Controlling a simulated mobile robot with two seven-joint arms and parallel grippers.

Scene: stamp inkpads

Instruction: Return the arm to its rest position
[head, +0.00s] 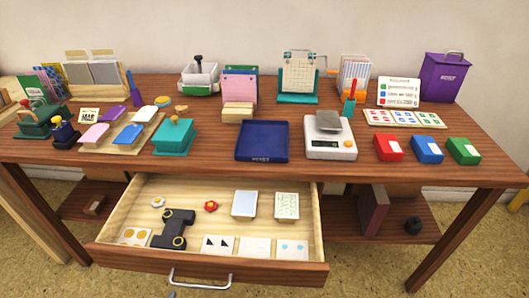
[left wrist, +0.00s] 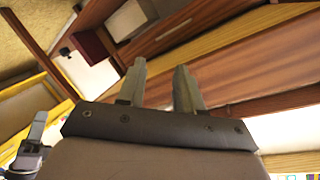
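My left gripper (left wrist: 160,65) shows in the left wrist view. Its two grey fingers stand apart with nothing between them, and the wooden furniture shows beyond them. In that view a grey, finger-like part with a dark body (left wrist: 33,140) shows at the lower left edge. It may belong to my other arm, but I cannot tell whether it is open or shut. Neither gripper can be made out clearly in the head view.
An open drawer (head: 108,228) juts from the wooden table (head: 410,172), holding tiles and a black device (head: 173,230). On top stand a blue tray (head: 263,141), a scale (head: 330,145), red, blue and green boxes, and a purple bin (head: 446,78). A lower shelf (head: 350,220) runs underneath.

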